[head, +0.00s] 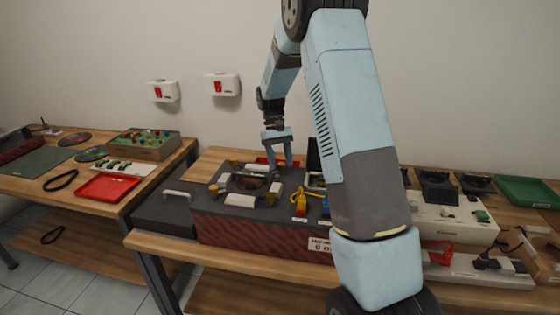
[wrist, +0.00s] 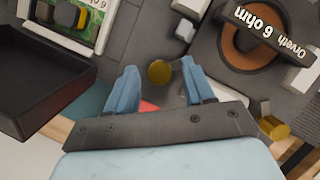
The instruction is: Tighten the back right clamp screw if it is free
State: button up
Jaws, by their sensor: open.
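A driver with a brown cone (head: 248,183) sits on the grey top of the bench fixture (head: 190,205), with brass clamp screws around it. It also shows in the wrist view (wrist: 238,50), partly under a dark bar lettered "Orveth 6 ohm". The back right clamp screw (wrist: 159,73) is a round brass knob. My gripper (wrist: 157,70) is open, with one finger on each side of that knob and a gap to each. The back left screw (wrist: 274,128) shows at the right of the wrist view. In the head view my gripper (head: 281,163) is over the fixture's back right.
A black tray (wrist: 40,85) and a framed green board (wrist: 72,22) lie left in the wrist view. A red item (wrist: 148,107) shows behind the fingers. Yellow and blue tools (head: 300,202) are at the fixture's front right.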

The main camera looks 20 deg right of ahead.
jog(key=v, duration=1.3)
jog(key=shift+w+r, duration=0.25)
jog(key=shift+r, duration=0.1)
